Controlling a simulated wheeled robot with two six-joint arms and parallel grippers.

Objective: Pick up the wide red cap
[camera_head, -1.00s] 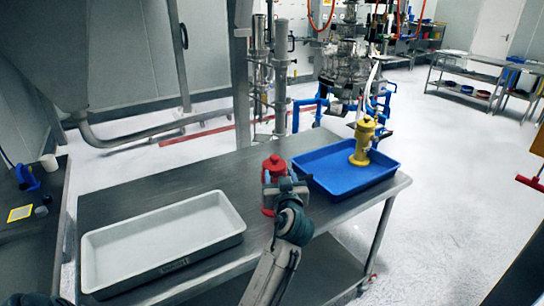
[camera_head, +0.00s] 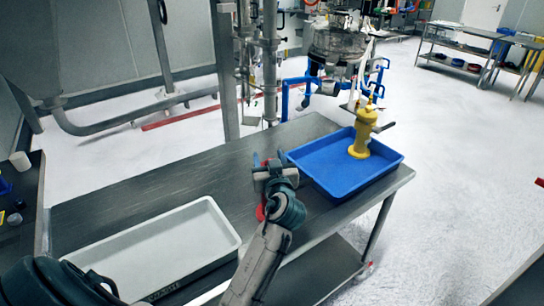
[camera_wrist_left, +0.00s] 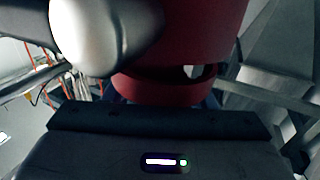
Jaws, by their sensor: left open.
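The red cap (camera_head: 261,212) stands on the metal table, between the white tray and the blue tray. In the head view my left gripper and wrist hide most of it, and only small red parts show. My left gripper (camera_head: 272,172) is open, right at the red cap. In the left wrist view the red cap (camera_wrist_left: 180,85) fills the top middle, very close, with a dark slot in its side. Whether the fingers touch it cannot be told. My right gripper is not in view.
A white tray (camera_head: 222,218) lies to the left on the metal table (camera_head: 165,190). A blue tray (camera_head: 335,182) to the right holds a yellow fitting (camera_head: 361,142). A pale rounded shape, blurred, fills the upper left of the wrist view. The table's back left is bare.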

